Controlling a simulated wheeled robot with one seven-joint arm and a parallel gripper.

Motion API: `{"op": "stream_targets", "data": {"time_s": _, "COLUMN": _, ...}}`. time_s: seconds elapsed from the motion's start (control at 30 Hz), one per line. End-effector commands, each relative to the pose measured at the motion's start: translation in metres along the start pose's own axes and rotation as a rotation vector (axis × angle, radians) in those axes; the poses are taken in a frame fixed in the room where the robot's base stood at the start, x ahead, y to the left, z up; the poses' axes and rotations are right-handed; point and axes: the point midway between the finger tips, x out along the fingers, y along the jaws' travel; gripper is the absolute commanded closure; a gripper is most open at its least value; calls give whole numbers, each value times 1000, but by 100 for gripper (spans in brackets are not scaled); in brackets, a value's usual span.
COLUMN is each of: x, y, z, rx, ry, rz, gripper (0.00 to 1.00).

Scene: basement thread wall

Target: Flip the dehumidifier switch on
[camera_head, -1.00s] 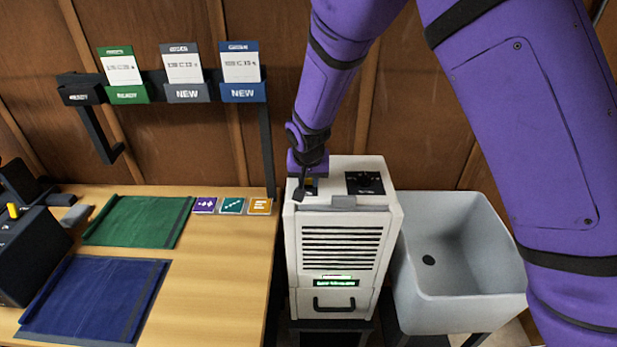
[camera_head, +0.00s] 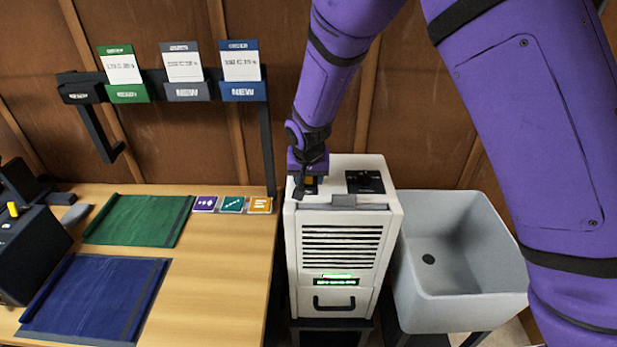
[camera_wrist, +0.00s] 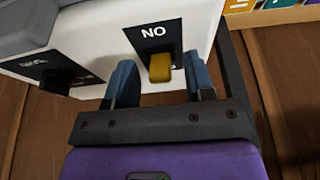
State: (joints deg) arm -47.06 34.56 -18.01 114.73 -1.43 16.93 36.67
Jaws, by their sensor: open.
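The dehumidifier (camera_head: 341,250) is a white box with a slatted front, a green lit display (camera_head: 336,280) and a dark handle. On its top is a yellow switch (camera_wrist: 160,67) on a black plate that reads "NO" as seen in the wrist view; the yellow also shows in the head view (camera_head: 310,184). My gripper (camera_wrist: 157,85) is open, with one blue finger on either side of the yellow switch and a gap on both sides. In the head view my gripper (camera_head: 303,190) is over the left part of the top.
A second black panel with a dark knob (camera_head: 365,182) is on the top's right. A grey sink (camera_head: 455,270) stands to the right. A wooden table (camera_head: 215,270) with green and blue mats is at left. A wood wall stands close behind.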

Motion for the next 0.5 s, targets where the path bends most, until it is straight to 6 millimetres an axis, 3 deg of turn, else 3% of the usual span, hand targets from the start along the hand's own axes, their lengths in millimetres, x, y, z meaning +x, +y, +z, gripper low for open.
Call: {"op": "stream_targets", "data": {"time_s": 0.5, "x": -86, "y": 0, "z": 0, "rx": 0, "ry": 3, "rz": -3, "gripper": 51}}
